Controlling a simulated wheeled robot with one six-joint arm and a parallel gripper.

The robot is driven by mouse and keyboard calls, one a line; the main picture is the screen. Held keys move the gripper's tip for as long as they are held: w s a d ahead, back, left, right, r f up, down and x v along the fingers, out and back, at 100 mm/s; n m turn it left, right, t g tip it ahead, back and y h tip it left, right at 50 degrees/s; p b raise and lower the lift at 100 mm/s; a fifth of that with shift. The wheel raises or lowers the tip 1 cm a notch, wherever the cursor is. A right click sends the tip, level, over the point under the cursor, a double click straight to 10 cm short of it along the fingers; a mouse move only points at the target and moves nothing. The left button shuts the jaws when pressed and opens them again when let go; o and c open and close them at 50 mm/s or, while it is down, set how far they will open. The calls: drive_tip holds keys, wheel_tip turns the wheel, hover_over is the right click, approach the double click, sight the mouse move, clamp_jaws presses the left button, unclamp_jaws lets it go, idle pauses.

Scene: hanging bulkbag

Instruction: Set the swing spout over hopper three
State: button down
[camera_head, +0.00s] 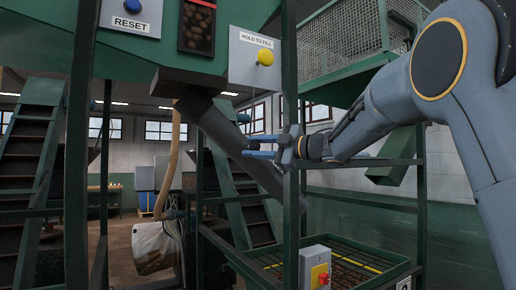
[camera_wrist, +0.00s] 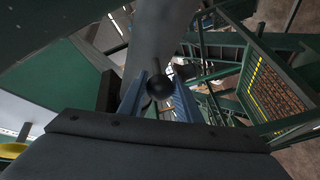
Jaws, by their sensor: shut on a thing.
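The swing spout (camera_head: 235,140) is a dark grey tube that slopes down to the right from under the green housing. It also shows in the wrist view as a grey tube (camera_wrist: 158,30) above the fingers. My gripper (camera_head: 262,147) reaches in from the right, next to the spout. In the wrist view, its two blue fingers (camera_wrist: 160,92) are shut on a dark ball knob (camera_wrist: 160,84) by the spout. The spout's lower end is partly hidden behind a green post. A number plate (camera_head: 404,284) at the bottom right is cut off, so I cannot read which hopper it marks.
A green-framed bin with a grid (camera_head: 350,258) stands below, right of the spout; its yellow stripe also shows in the wrist view (camera_wrist: 268,85). Green posts (camera_head: 290,110) stand close to my gripper. A grey box with a red button (camera_head: 315,268) is on the front post.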

drive_tip(key=shift+r, duration=0.35)
drive_tip(key=c, duration=1.6)
unclamp_jaws()
drive_tip(key=shift+c, duration=0.2)
drive_tip(key=o, duration=0.3)
drive_tip(key=shift+d, duration=0.1)
drive_tip(key=shift+o, duration=0.2)
drive_tip(key=shift+f, duration=0.1)
drive_tip(key=shift+d, duration=0.1)
drive_tip(key=b+v, duration=0.3)
drive_tip(key=v, duration=0.4)
drive_tip(key=shift+s+d+b, duration=0.2)
drive_tip(key=shift+b, duration=0.1)
drive_tip(key=shift+f, duration=0.1)
